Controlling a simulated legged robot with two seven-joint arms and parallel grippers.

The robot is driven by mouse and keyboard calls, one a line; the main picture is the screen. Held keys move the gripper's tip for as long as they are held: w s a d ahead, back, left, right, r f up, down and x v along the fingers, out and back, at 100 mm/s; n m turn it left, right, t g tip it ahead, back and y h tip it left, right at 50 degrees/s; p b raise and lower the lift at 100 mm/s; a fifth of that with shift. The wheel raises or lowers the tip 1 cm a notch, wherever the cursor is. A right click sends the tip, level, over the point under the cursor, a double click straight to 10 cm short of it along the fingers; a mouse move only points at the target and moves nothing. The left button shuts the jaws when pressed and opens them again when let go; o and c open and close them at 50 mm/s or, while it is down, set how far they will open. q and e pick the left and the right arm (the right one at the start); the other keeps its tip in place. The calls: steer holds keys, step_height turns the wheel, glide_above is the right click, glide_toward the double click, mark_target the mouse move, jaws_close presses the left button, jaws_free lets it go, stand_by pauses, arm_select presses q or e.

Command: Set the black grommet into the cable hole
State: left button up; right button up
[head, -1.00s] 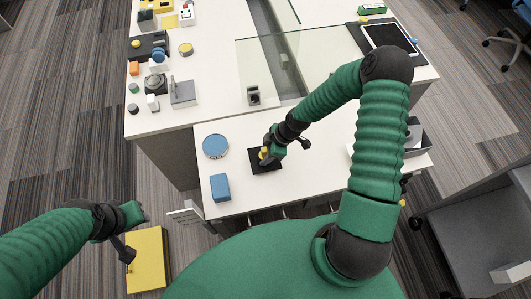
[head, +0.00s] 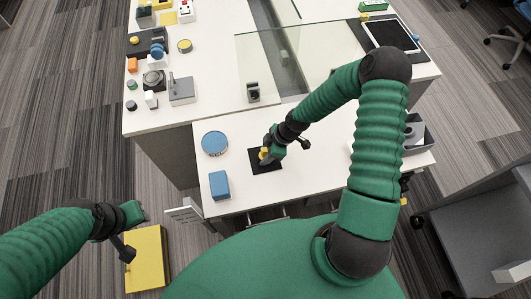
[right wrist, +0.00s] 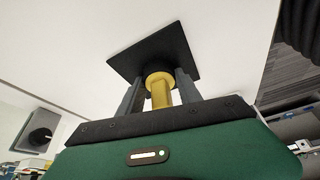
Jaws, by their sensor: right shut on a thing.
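My right gripper (head: 268,150) is over a black square plate (head: 268,165) on the white desk. In the right wrist view its two fingers (right wrist: 159,92) stand on either side of a yellow stem (right wrist: 160,97), and the gripper is shut on it. A round black part, seemingly the grommet (right wrist: 158,77), is at the stem's far end, against or just off the black plate (right wrist: 178,45); I cannot tell if they touch. The cable hole is not visible. My left gripper (head: 132,214) is away at the left, near a yellow box; its jaws are unclear.
A blue round tin (head: 214,143) and a blue box (head: 219,186) stand left of the plate. A glass screen (head: 300,60) rises behind it. A grey tray (head: 418,140) is at right. The yellow box (head: 148,258) is below my left gripper.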

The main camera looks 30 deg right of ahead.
steer(key=o, duration=1.5)
steer(key=shift+c, duration=0.2)
steer(key=p+v, duration=0.1)
steer(key=v, duration=1.5)
steer(key=shift+d+r+p, duration=0.2)
steer(key=shift+r+p, duration=0.1)
steer(key=shift+p, duration=0.05)
steer(key=s+a+r+m+h, duration=0.4)
steer(key=s+a+r+m, duration=0.3)
steer(key=m, duration=0.5)
steer(key=shift+s+a, duration=0.25)
steer(key=shift+a, duration=0.3)
